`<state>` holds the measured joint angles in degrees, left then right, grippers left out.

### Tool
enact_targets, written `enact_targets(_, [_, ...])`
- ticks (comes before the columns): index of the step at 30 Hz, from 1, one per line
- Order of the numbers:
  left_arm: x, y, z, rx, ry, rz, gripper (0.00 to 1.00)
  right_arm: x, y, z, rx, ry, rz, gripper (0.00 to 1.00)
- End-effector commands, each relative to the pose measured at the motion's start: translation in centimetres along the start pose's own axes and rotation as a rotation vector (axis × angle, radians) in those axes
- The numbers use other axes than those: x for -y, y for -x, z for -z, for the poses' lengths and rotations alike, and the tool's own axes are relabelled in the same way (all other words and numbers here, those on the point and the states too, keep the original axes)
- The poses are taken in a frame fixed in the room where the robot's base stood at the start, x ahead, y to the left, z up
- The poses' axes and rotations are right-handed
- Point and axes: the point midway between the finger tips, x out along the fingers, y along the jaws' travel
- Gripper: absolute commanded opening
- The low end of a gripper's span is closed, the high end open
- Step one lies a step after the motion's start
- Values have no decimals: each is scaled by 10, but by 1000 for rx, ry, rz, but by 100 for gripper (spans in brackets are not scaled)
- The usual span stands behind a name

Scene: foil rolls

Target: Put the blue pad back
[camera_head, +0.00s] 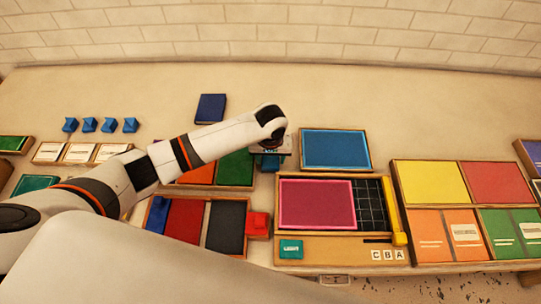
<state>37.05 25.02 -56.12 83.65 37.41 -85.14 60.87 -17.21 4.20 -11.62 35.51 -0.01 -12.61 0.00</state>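A dark blue pad (211,108) lies alone on the table behind my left arm. A larger blue panel in a wooden frame (335,149) lies right of my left gripper. My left gripper (269,154) points down beside the frame's left edge, over the right end of a wooden tray with orange and green sections (235,168). A small blue piece (268,164) shows just below the gripper; I cannot tell whether it is held. The fingers are too small and hidden to judge. My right gripper is not in view.
A tray with blue, red and dark grey sections (186,219) lies in front, beside a red block (258,223). A wooden board with a pink panel (317,203) and dark grid is right of it. Several blue blocks (89,125) stand at left.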

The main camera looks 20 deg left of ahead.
Motion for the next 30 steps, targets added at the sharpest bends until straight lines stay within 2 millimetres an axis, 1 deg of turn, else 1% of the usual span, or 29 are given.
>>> enact_targets(5, [0,1,0,1,0,0,56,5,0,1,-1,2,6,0])
enact_targets(8, [0,6,-1,2,0,1,56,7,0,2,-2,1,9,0])
enact_targets(11, [1,19,-1,3,0,3,56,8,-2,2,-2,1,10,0])
enact_targets(21, [1,91,-1,4,-1,3,56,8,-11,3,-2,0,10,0])
enact_targets(25, [1,110,-1,2,0,2,56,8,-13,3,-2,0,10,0])
enact_targets(27, [1,117,-1,1,0,2,56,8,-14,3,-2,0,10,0])
enact_targets(30, [0,122,-1,0,0,0,56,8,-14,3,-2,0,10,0])
